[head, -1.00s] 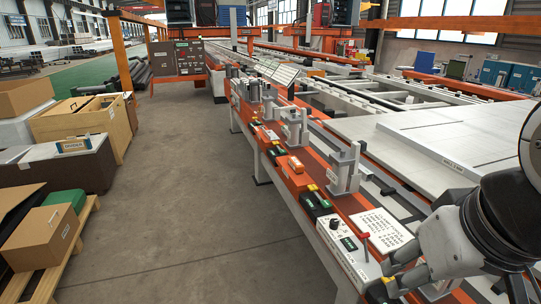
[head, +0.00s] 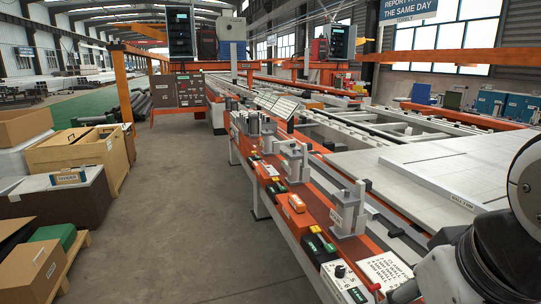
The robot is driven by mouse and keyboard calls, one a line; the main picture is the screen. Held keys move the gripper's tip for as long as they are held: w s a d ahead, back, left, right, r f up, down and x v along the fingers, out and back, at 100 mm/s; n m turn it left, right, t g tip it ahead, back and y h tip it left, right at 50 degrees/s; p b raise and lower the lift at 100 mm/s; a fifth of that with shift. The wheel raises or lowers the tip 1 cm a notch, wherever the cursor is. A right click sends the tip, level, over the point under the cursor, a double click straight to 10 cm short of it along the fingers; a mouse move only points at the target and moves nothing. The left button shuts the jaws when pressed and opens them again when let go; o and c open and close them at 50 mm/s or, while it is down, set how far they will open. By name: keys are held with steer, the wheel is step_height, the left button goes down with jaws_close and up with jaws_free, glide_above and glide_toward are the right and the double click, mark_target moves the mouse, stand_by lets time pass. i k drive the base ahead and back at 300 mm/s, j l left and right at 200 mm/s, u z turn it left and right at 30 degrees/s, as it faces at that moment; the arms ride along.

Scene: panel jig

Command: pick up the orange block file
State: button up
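A small orange block (head: 297,203), which looks like the orange block file, lies on the red-orange ledge (head: 318,208) of the long jig in the head view. It sits left of a grey clamp post (head: 346,210) and beyond a green-and-black item with a yellow end (head: 318,243). My gripper (head: 404,292) is at the bottom right, nearer to the camera than the block and well apart from it. Its fingertips are mostly cut off by the frame's lower edge, so its opening is hidden.
More grey clamp posts (head: 293,160) stand along the ledge. A control box with a dial (head: 341,272) and a white printed card (head: 384,268) lie near my gripper. A pale panel (head: 440,170) covers the right side.

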mark_target(299, 205)
steer(key=i+j+z, duration=0.15)
steer(key=i+j, duration=1.5)
steer(key=i, duration=0.15)
